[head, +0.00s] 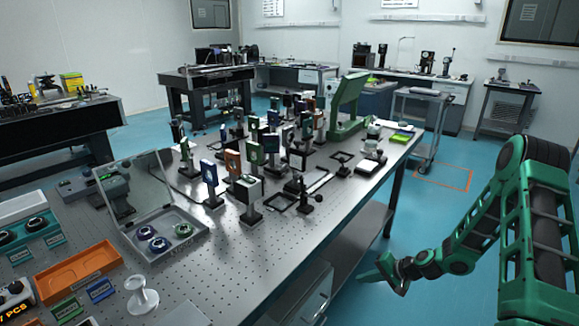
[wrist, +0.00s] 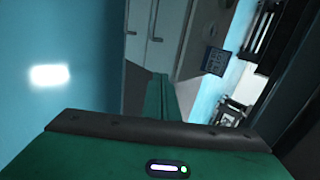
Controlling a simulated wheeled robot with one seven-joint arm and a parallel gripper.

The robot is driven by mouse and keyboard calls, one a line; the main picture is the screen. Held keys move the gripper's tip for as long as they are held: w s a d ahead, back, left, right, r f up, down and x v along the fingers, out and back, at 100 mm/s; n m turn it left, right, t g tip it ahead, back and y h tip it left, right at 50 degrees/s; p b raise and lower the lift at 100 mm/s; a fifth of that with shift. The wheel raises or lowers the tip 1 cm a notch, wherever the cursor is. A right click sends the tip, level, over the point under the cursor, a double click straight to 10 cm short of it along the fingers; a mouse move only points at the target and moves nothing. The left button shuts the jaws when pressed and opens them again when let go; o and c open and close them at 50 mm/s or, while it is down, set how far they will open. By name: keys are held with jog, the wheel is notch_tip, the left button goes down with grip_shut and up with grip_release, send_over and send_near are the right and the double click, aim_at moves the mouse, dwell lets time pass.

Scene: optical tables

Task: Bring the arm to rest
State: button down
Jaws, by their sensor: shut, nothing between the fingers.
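My green arm reaches down from the right side of the head view. My gripper (head: 376,272) hangs over the blue floor, just off the right edge of the optical table (head: 205,285) and below its top. In the wrist view my gripper (wrist: 163,78) shows its green fingers together, with nothing between them. The wrist view is turned on its side and shows blue floor and grey cabinet doors (wrist: 145,35) past the fingers.
Several optic mounts (head: 209,172) stand on the table, with a clear-lidded case (head: 185,249) and an orange tray (head: 78,270) nearer. A cart (head: 418,95) stands behind. Floor (head: 420,200) around the arm is clear.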

jog(key=s+d+r+n+g+h, duration=0.25)
jog(key=s+d+r, duration=0.25)
jog(key=s+r, duration=0.6)
jog(key=s+d+r+n+g+h, duration=0.1)
jog(key=s+d+r+g+h, duration=0.15)
jog(key=s+d+r, duration=0.8)
jog(key=s+a+r+m, duration=0.1)
jog(key=s+a+r, duration=0.2)
jog(key=s+r, duration=0.4)
jog(key=s+a+r+m+g+h, duration=0.1)
jog(key=s+a+r, duration=0.2)
jog(key=s+r, duration=0.4)
jog(key=s, duration=0.5)
jog(key=shift+a+r+h, duration=0.3)
jog(key=shift+a+r, duration=0.1)
jog(key=shift+w, duration=0.1)
